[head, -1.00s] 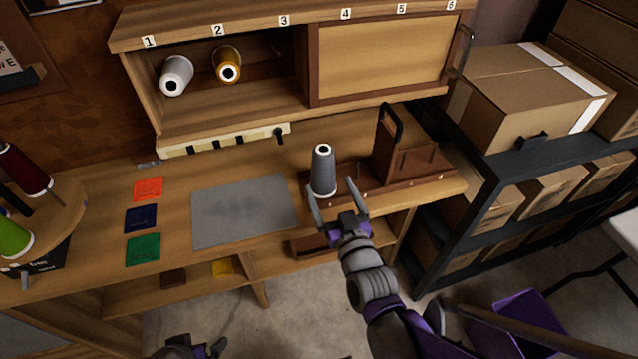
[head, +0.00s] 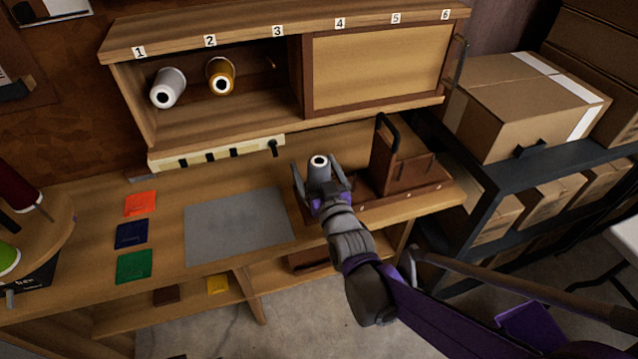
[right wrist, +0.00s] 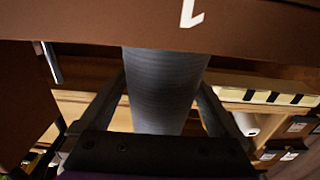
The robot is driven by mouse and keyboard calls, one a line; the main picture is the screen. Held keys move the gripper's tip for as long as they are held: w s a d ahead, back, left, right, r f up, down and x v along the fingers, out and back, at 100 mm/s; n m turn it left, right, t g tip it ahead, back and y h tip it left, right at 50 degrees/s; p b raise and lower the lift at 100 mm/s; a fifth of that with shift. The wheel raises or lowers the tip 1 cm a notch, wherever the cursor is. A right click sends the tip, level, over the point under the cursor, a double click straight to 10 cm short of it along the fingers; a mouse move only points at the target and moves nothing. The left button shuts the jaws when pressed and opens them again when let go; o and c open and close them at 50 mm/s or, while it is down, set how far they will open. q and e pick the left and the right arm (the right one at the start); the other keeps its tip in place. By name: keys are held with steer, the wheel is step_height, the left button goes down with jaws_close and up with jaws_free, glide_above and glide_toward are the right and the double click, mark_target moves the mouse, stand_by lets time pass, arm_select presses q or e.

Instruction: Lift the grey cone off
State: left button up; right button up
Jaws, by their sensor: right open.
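The grey cone (head: 319,176) stands upright at the left end of a brown wooden stand (head: 405,188) on the bench. Its pale top with a dark hole shows in the head view; its lower part is hidden by my right gripper. My right gripper (head: 316,164) is open, with one finger on each side of the cone. In the right wrist view the grey cone (right wrist: 165,88) fills the space between the fingers (right wrist: 160,105), with small gaps that look clear; contact cannot be told. My left gripper is not clearly in view.
A shelf above holds a white cone (head: 168,88) and a golden cone (head: 221,76); a panel (head: 375,65) covers its right half. A dark handle (head: 383,140) rises right of the grey cone. A grey mat (head: 238,227) lies left. Boxes (head: 525,100) stand at right.

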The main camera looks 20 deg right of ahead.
jaws_close()
stand_by(0.3)
steer(key=shift+r, duration=0.1)
step_height(320, 180, up, 10)
steer(key=p, duration=0.3)
